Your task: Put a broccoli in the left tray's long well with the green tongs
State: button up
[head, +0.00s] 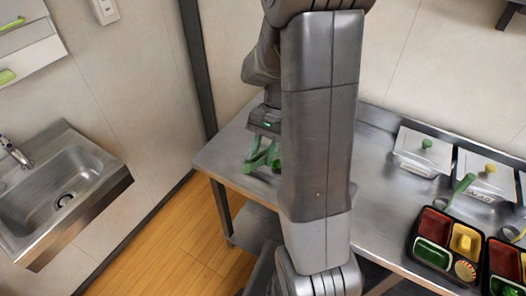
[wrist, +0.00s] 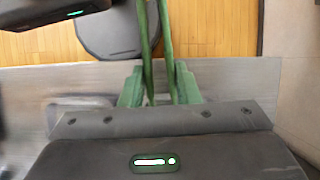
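My gripper (wrist: 160,92) has green fingers, with the two thin arms of the green tongs (wrist: 147,45) between them in the wrist view. The fingers appear closed on the tongs, which point away from the palm. In the head view my gripper (head: 263,160) is over the left end of the steel counter, partly hidden by my arm. The left tray (head: 411,240) is black, at the right of the counter, with red, yellow and green areas and a small round item. No broccoli can be made out in either view; which well is the long one is unclear.
A second tray (head: 486,270) is cut off at the right edge. A sink (head: 65,180) is at left.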

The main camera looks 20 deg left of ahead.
jog(key=shift+o, duration=0.7)
jog(key=shift+p, duration=0.35)
jog(key=shift+f, duration=0.1)
jog(key=shift+f+b, duration=1.05)
jog(key=shift+f, duration=0.6)
jog(key=shift+f+b, duration=1.05)
jog(key=shift+f, duration=0.7)
grip_shut()
